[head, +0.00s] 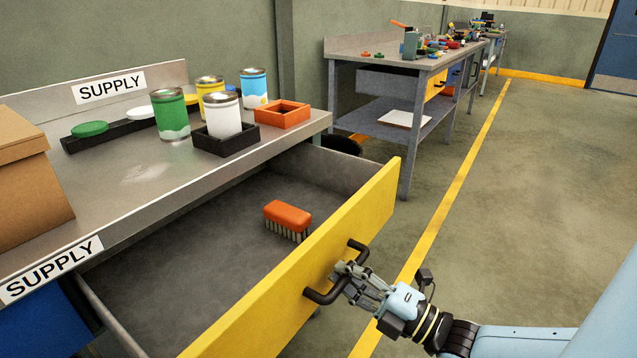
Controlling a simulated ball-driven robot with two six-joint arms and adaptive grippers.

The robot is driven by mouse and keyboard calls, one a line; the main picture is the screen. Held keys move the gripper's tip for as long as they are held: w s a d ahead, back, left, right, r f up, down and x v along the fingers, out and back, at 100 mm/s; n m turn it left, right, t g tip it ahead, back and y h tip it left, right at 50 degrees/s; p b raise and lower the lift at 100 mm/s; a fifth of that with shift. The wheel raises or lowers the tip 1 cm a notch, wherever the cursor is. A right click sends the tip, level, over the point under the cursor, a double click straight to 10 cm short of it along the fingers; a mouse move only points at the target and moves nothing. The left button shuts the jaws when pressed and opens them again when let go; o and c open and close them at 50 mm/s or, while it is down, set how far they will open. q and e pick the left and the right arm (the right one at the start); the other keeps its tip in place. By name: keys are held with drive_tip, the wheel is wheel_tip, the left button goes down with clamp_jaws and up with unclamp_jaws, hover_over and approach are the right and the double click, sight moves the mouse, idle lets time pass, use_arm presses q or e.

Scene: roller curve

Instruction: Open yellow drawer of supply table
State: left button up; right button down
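The yellow drawer (290,285) of the supply table (130,185) is pulled well out, and its grey inside shows. An orange brush (287,218) with pale bristles lies in it. The drawer has a dark bar handle (322,296) on its yellow front. My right gripper (345,275) is at this handle, with its fingers around the bar between the two ends. It looks shut on the handle, though the fingertips are partly hidden. My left gripper is not in view.
On the supply table stand green, yellow, white and blue cans (171,113), an orange tray (283,114) and a cardboard box (28,180). A second workbench (345,60) stands behind. The floor to the right is clear, with a yellow line (455,190).

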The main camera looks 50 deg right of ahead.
drive_tip(key=shift+v, duration=1.4)
drive_tip(key=c, duration=1.3)
unclamp_jaws()
drive_tip(key=shift+r, duration=0.15)
drive_tip(key=v, duration=1.2)
drive_tip(key=shift+d+r, duration=0.1)
drive_tip(key=shift+w, duration=0.15)
